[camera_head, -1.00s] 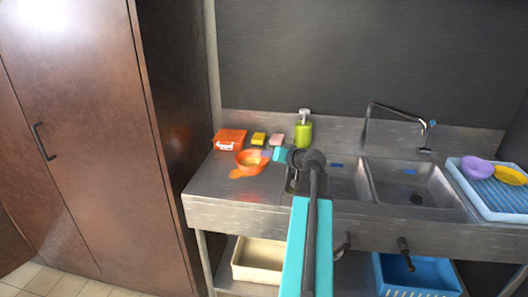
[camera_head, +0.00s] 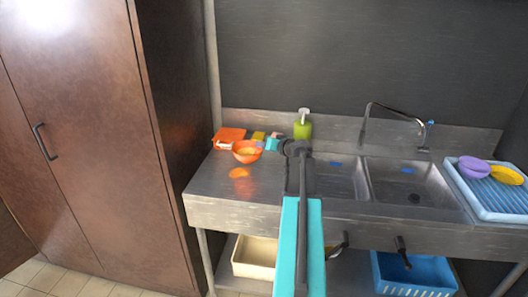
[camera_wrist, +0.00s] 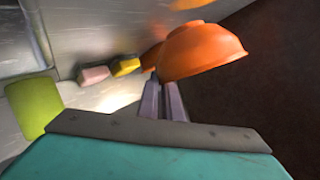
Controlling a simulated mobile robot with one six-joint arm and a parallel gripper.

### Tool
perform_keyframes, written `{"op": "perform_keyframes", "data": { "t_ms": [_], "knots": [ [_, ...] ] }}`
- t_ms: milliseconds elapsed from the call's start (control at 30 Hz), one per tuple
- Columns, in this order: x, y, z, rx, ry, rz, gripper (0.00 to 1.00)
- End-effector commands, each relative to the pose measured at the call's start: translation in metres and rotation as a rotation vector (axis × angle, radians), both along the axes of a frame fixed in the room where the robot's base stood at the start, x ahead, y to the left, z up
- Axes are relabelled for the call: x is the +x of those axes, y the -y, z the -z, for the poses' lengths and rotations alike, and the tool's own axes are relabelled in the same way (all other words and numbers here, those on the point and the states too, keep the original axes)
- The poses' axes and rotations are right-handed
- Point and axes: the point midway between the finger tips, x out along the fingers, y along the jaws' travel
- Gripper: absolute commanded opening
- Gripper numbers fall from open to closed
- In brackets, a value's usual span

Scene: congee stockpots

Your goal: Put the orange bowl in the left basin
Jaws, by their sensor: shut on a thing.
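The orange bowl (camera_head: 246,154) is held upright above the left part of the steel counter, with its orange reflection on the metal below. My gripper (camera_head: 265,147) is shut on the right side of the bowl. The wrist view shows the two grey fingers (camera_wrist: 158,80) at the side of the bowl (camera_wrist: 203,50); the exact contact is partly hidden. The left basin (camera_head: 343,182) is to the right of the bowl, partly covered by my arm. It has a small blue item at its back.
A green soap bottle (camera_head: 303,130), an orange box (camera_head: 229,135) and a yellow sponge (camera_head: 258,136) stand along the back. Right of the left basin are the faucet (camera_head: 370,120), the right basin (camera_head: 430,188) and a blue rack (camera_head: 490,195) with purple and yellow bowls.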

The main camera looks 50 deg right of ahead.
Motion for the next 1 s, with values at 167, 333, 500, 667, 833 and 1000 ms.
{"op": "perform_keyframes", "data": {
  "t_ms": [167,333,500,667,833,1000],
  "knots": [
    [0.000,0.000,0.000,0.001,0.001,0.001,0.00],
    [-0.001,0.000,0.003,0.001,0.000,0.000,0.00],
    [-0.001,0.000,0.015,0.002,0.000,0.002,0.00],
    [-0.001,0.000,0.028,0.002,-0.001,0.001,0.00],
    [-0.001,0.000,0.035,0.001,0.001,0.001,0.00],
    [-0.001,0.000,0.035,0.000,0.000,0.002,0.00]
  ]
}}
